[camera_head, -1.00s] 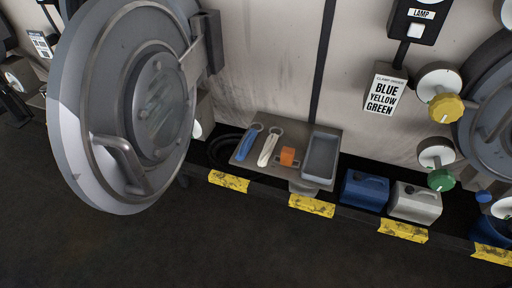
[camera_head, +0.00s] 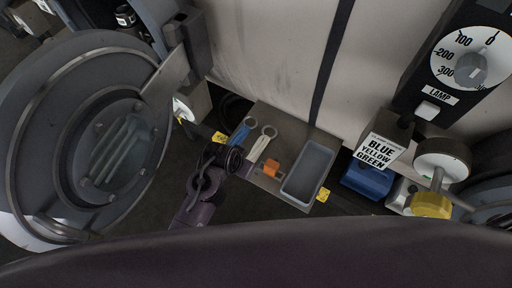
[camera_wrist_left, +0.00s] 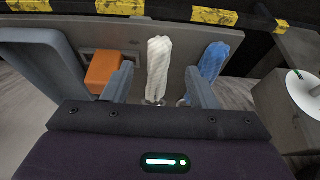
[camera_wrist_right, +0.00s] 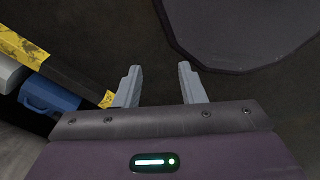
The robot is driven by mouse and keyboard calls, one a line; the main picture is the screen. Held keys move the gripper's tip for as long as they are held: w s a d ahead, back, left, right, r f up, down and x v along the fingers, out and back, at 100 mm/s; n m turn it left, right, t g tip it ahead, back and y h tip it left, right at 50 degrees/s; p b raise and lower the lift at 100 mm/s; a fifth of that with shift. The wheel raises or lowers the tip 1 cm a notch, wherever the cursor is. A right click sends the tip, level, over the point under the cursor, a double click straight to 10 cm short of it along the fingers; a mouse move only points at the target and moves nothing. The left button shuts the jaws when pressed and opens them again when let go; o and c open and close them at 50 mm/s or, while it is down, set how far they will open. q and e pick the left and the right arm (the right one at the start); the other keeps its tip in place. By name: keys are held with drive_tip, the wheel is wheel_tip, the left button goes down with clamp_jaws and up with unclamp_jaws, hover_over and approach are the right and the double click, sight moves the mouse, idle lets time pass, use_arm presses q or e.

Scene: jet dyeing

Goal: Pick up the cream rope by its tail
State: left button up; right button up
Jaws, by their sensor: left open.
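The cream rope (camera_head: 259,149) lies on a grey shelf (camera_head: 290,124), with a ring at its far end in the head view. It also shows in the left wrist view (camera_wrist_left: 159,62), lying in line with the gap between my left gripper's fingers. My left gripper (camera_wrist_left: 160,85) is open and close above the shelf. I cannot tell whether its fingers are down beside the rope. My left arm hides part of the shelf's near edge in the head view. My right gripper (camera_wrist_right: 158,82) is open and empty over dark floor, away from the ropes.
A blue rope (camera_head: 241,134) lies beside the cream one. An orange block (camera_head: 271,168) and a grey tray (camera_head: 321,160) are on its other side. A large round steel door (camera_head: 50,130) stands open at the left.

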use_arm(q)
drive_tip(key=p+x, duration=0.1)
drive_tip(key=x, duration=0.3)
drive_tip(key=shift+f, duration=0.25)
drive_tip(key=shift+d+f, duration=0.1)
drive_tip(key=shift+f, duration=0.15)
use_arm(e)
drive_tip(key=shift+w+d+r, duration=0.25)
drive_tip(key=shift+w+r, duration=0.55)
use_arm(q)
drive_tip(key=c, duration=1)
clamp_jaws()
use_arm(e)
drive_tip(key=shift+s, duration=0.2)
